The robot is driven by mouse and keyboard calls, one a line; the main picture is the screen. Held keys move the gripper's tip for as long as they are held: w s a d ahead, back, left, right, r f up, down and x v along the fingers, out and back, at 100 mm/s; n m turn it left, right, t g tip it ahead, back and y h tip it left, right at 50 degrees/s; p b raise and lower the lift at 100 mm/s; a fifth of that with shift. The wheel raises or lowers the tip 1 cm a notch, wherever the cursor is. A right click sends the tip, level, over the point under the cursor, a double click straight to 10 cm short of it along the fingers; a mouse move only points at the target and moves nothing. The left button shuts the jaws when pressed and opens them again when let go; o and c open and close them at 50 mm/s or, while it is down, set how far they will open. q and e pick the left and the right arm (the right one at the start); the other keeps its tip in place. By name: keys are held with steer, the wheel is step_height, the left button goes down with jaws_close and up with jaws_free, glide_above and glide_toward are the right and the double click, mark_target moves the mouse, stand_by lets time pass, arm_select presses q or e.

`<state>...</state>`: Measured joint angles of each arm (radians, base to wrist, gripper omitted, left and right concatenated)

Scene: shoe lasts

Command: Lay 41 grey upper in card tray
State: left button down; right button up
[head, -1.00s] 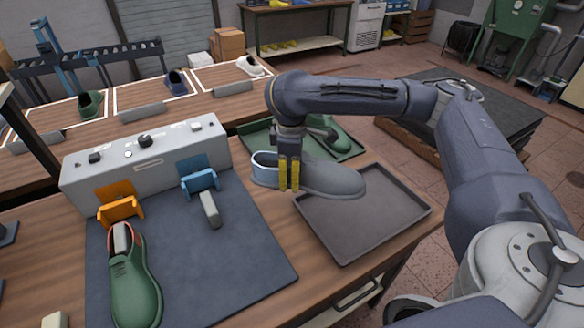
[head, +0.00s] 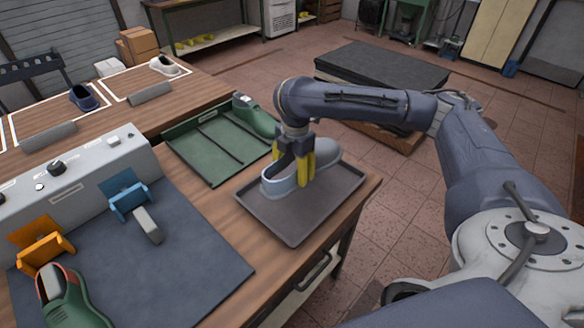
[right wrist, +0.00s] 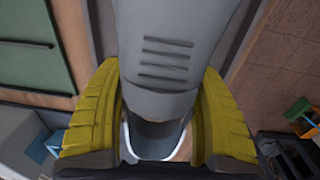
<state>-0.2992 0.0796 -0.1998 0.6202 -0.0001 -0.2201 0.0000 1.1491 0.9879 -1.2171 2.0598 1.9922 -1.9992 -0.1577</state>
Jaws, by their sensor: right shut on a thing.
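The grey upper (head: 328,154) has a pale blue collar and is pinched across its middle by my right gripper (head: 306,182), whose yellow fingers are shut on it. The upper is over the shallow dark grey tray (head: 292,228), low, with its collar end toward the front left; I cannot tell whether it touches the tray floor. In the right wrist view the grey upper (right wrist: 165,50), with several short grooves, runs between the yellow fingers of my right gripper (right wrist: 160,110). My left gripper is not in view.
A divided green tray (head: 205,152) holds a green shoe (head: 258,120) at its far right corner. A grey console (head: 85,180) and dark mat (head: 165,260), with orange and blue cradles, lie left. Another green shoe (head: 75,305) is at the front left.

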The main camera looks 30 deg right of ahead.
mark_target(293, 196)
steer(key=shift+f, duration=4.65)
steer(key=shift+f, duration=0.3)
steer(key=o, duration=1.3)
steer(key=shift+r, duration=0.1)
steer(key=r, duration=1.1)
steer(key=shift+s+d+r, duration=0.15)
steer(key=shift+s+r, duration=0.15)
steer(key=shift+r, duration=0.1)
